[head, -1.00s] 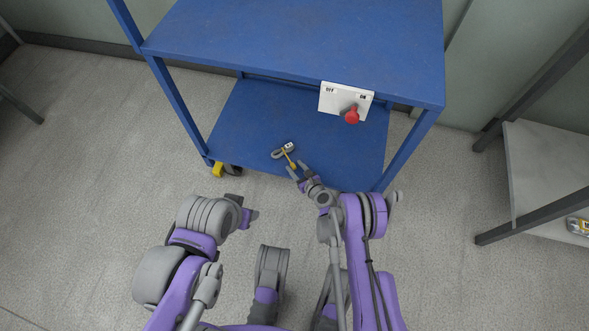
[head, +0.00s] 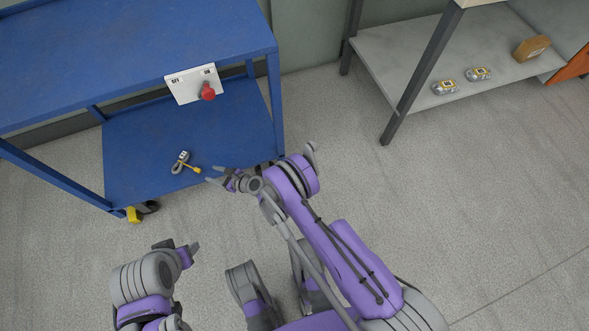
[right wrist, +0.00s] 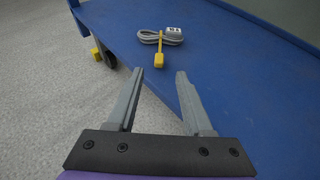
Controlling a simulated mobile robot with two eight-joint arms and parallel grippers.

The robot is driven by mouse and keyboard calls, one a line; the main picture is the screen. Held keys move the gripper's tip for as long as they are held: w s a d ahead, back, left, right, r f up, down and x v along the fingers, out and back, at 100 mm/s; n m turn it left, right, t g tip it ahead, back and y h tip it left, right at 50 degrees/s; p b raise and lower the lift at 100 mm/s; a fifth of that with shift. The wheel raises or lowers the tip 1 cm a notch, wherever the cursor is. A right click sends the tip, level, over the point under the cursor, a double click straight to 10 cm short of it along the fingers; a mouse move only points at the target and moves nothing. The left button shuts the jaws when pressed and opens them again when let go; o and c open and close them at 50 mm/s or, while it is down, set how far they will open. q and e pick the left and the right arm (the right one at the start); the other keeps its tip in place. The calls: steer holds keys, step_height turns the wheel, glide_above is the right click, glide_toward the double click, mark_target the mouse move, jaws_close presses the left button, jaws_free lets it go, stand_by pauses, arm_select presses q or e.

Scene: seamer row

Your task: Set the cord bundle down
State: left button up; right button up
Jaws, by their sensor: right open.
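The cord bundle (head: 182,163), a grey coil with a white block and a yellow end, lies on the lower shelf (head: 135,160) of the blue cart, near its front edge. It also shows in the right wrist view (right wrist: 163,37), beyond the fingertips. My right gripper (head: 212,175) is open and empty, just right of the bundle and apart from it. In the right wrist view its two fingers (right wrist: 168,76) are spread with nothing between them. My left arm shows at the lower left, with its gripper (head: 186,250) in the clear over the floor; its jaw opening is not clear.
A yellow caster part (head: 133,215) stands at the cart's near corner. A grey shelf (head: 400,62) at the right bears similar bundles (head: 445,88) and a brown box (head: 531,47). Open floor lies between.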

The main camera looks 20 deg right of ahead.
steer(key=w+d+r+n+g+h, duration=0.1)
steer(key=d+r+n, duration=0.25)
steer(key=r, duration=0.45)
steer(key=w+d+r+n+g, duration=0.15)
steer(key=r+n, duration=0.25)
steer(key=r, duration=0.4)
steer(key=s+d+r+n+h, duration=0.3)
steer(key=s+d+r+n, duration=0.45)
steer(key=r, duration=0.35)
steer(key=s+d+r+n+g+h, duration=0.1)
steer(key=s+d+n, duration=0.5)
steer(key=s, duration=0.8)
steer(key=s+d+r+n+g+h, duration=0.2)
steer(key=s+d+r+n+h, duration=0.2)
steer(key=s+d, duration=0.5)
steer(key=s+r+n, duration=0.1)
steer(key=s+n, duration=0.1)
steer(key=s, duration=0.3)
steer(key=shift+d+r, duration=0.2)
steer(key=shift+d, duration=0.15)
steer(key=shift+s, duration=0.15)
